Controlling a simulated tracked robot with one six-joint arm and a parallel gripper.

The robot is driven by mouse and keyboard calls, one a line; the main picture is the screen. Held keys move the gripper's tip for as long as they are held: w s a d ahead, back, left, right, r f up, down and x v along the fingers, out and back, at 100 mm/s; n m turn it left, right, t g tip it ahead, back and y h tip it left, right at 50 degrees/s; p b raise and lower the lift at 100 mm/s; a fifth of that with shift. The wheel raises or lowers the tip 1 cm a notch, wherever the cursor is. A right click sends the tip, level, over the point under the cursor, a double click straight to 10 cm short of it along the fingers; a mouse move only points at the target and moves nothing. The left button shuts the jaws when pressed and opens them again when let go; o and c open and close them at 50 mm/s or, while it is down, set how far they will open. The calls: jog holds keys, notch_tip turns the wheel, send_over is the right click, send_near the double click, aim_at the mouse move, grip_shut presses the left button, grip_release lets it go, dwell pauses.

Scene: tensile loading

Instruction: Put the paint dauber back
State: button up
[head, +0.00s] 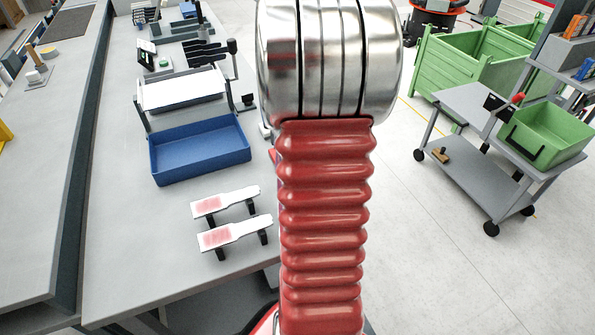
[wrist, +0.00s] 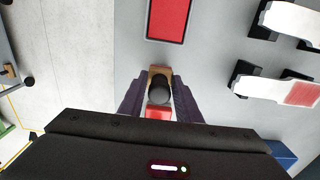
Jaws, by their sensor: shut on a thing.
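In the wrist view my gripper (wrist: 158,98) is shut on what looks like the paint dauber (wrist: 159,90), with a dark round part and a tan part between the two fingers. A small red patch shows just below the dark part, and I cannot tell whether it belongs to the dauber. A flat red rectangle with a dark rim, perhaps a paint pad (wrist: 170,17), lies on the grey bench ahead of the fingertips, apart from them. In the head view my own arm hides the gripper and the dauber.
Two white flat specimens with red patches (head: 234,232) rest on black supports on the bench (head: 140,270). They also show at right in the wrist view (wrist: 277,90). A blue tray (head: 200,150) stands behind them. A grey trolley with a green bin (head: 548,135) stands right, beyond open floor.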

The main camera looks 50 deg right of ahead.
jog(key=shift+f, duration=0.45)
jog(key=o, duration=1.1)
jog(key=shift+o, duration=0.2)
notch_tip(320, 180, up, 12)
jog(key=shift+r, duration=0.1)
jog(key=shift+a, duration=0.1)
dwell(0.4)
